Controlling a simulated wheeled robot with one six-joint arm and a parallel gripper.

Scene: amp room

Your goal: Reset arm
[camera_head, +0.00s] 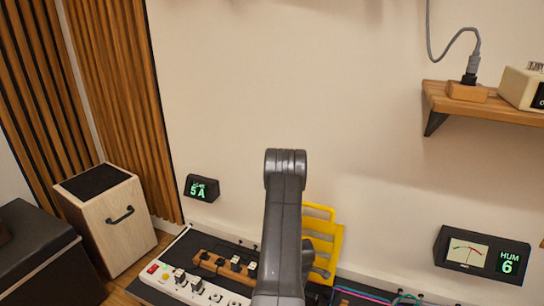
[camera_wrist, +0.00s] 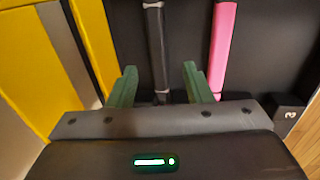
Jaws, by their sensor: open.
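My arm (camera_head: 284,215) rises in the lower middle of the head view, dark grey, and hides part of the bench behind it. My gripper (camera_wrist: 160,74) shows in the wrist view with two green fingers spread apart. Nothing is held between them. A black cable or strap (camera_wrist: 154,40) with grey bands runs behind the gap, apart from the fingers as far as I can tell. A pink strip (camera_wrist: 221,45) lies just right of the right finger. The gripper's fingers cannot be made out in the head view.
A yellow rack (camera_head: 325,240) stands right beside my arm; yellow bars (camera_wrist: 35,70) also fill the wrist view's left side. A white power strip (camera_head: 190,285) lies on the bench at lower left. A wooden shelf (camera_head: 500,108) and HUM meter (camera_head: 483,254) are at right. The upper middle wall is clear.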

